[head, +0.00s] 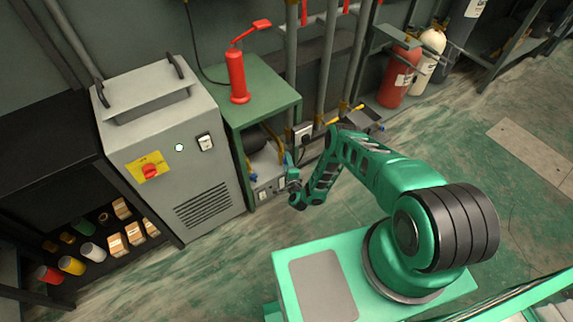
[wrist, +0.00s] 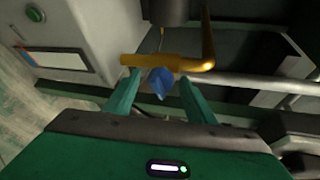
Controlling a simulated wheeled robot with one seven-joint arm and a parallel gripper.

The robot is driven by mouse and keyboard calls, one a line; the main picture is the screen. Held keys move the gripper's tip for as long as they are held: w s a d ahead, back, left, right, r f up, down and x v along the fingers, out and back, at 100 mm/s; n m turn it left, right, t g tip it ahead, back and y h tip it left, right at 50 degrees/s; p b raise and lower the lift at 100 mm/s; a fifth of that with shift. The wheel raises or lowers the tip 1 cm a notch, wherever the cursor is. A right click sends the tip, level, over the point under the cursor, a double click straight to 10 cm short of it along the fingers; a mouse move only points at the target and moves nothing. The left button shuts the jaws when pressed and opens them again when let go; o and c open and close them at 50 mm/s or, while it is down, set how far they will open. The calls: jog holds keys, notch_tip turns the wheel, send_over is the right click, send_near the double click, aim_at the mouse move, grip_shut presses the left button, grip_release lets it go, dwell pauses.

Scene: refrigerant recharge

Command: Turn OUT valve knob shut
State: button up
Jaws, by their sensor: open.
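A blue valve knob (wrist: 160,83) sits on a brass pipe fitting (wrist: 165,62) in the wrist view. My gripper (wrist: 157,88) is open, with one green finger on each side of the knob and visible gaps between. I cannot tell how deep the knob lies between the fingertips. No OUT label is readable. In the head view my gripper (head: 289,168) is low beside the green stand, in front of the machine on its lower shelf. A small blue knob (head: 253,177) shows there to the left of the gripper; whether it is the same knob is unclear.
A grey cabinet (head: 170,140) with a red rotary switch (head: 150,170) stands left. Grey pipes (head: 324,62) rise behind. Gas cylinders (head: 398,75) stand at the back right.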

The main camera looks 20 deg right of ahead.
jog(key=c, duration=1)
jog(key=shift+s+a+f+n, duration=0.1)
jog(key=shift+a+n, duration=0.05)
jog(key=shift+n, duration=0.25)
jog(key=shift+s+f+n+t+h, duration=0.1)
jog(key=shift+f+n+t+h, duration=0.15)
jog(key=shift+n, duration=0.25)
jog(key=shift+s+n, duration=0.1)
jog(key=shift+n, duration=0.2)
jog(key=o, duration=1)
jog(key=shift+t, duration=0.25)
jog(key=shift+r, duration=0.15)
jog(key=s+a+r, duration=0.1)
jog(key=s, duration=0.9)
jog(key=shift+s, duration=0.2)
jog(key=shift+r, duration=0.1)
